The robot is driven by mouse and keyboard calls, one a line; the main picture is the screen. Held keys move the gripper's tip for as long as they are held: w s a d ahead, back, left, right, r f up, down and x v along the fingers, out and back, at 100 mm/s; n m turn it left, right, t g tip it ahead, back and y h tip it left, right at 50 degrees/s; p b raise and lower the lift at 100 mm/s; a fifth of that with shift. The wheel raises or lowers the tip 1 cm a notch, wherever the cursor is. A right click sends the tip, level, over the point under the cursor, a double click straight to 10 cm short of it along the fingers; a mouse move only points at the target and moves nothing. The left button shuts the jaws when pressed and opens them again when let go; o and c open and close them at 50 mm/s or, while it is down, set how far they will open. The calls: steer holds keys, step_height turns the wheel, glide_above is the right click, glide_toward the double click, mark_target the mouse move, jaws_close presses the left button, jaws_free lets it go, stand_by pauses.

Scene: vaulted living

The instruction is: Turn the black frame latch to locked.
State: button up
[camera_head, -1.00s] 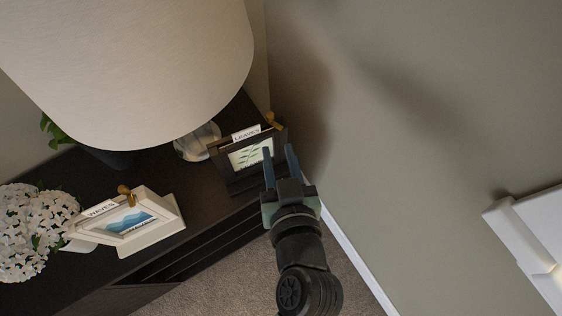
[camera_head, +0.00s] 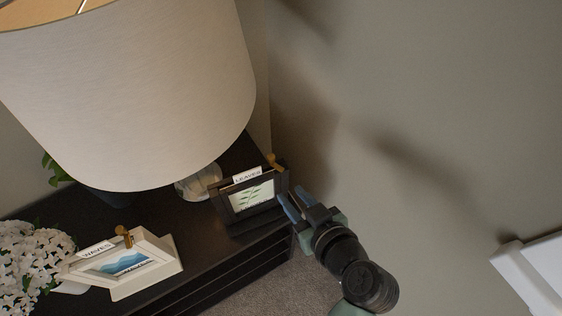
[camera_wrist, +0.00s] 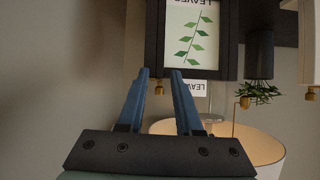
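The black frame (camera_head: 228,215), labelled LEAVES, stands on the dark cabinet with a leaf print in it. Its brass latch (camera_head: 274,160) sticks up at the top right corner. Contact with the frame cannot be told.
A white frame (camera_head: 160,265) labelled WAVES, with its own brass latch (camera_head: 124,235), stands to the left. A large lampshade (camera_head: 130,100) hangs over the cabinet (camera_head: 215,250). White flowers (camera_head: 30,265) and a glass object (camera_head: 195,185) are nearby. The wall (camera_head: 420,110) bounds the right.

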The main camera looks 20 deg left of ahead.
mark_target(274, 158)
steer(key=w+d+r+n+g+y, duration=0.2)
steer(key=w+r+n+g+y, duration=0.25)
steer(key=n+g, duration=0.2)
steer(key=shift+n+t, duration=0.25)
steer(key=shift+n, duration=0.2)
steer(key=x, duration=0.5)
steer(key=p+x, duration=0.1)
steer(key=x, duration=0.1)
steer(key=shift+w+a+r, duration=0.2)
steer(key=shift+w+a, duration=0.15)
steer(key=shift+a, duration=0.05)
steer(key=shift+c, duration=0.3)
jaws_close()
